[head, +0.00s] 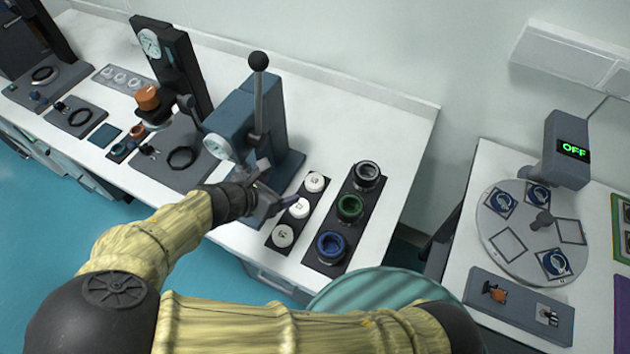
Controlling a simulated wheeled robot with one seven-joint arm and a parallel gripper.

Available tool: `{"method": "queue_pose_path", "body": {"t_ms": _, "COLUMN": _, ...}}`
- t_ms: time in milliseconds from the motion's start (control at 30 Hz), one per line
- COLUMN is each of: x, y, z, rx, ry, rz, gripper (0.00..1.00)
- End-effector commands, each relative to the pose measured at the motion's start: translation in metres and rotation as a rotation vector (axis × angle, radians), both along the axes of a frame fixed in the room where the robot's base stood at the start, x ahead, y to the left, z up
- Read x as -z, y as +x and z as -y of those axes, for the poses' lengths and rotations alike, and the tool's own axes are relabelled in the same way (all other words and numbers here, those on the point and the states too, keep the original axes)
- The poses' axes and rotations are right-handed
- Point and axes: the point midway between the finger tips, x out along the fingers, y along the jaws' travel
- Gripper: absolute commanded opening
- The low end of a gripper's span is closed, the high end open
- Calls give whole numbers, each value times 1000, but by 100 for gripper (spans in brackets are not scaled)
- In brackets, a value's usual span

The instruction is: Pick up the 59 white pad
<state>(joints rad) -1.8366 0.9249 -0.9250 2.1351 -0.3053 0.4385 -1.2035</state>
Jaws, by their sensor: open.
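The markings are too small to read, so I cannot tell which pad is 59. My gripper (277,203) is open, just left of the middle pad, with a finger reaching toward it. I cannot tell whether it touches the pad. No pad is seen between the fingers.
A blue-grey lever press (236,125) stands close behind my gripper. A black tray (334,246) right of the strip holds black, green and blue rings. A turntable (505,240) stands on the right table. The white tabletop (385,120) behind the tray is clear.

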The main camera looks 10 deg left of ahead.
Motion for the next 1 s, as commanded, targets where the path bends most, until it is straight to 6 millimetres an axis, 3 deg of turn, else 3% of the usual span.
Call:
{"method": "queue_pose_path", "body": {"t_ms": 367, "x": 10, "y": 9, "z": 7, "rx": 7, "ry": -1, "rz": -1, "gripper": 74}}
{"method": "queue_pose_path", "body": {"t_ms": 1000, "x": 80, "y": 76, "z": 47, "rx": 11, "ry": 1, "rz": -1, "gripper": 74}}
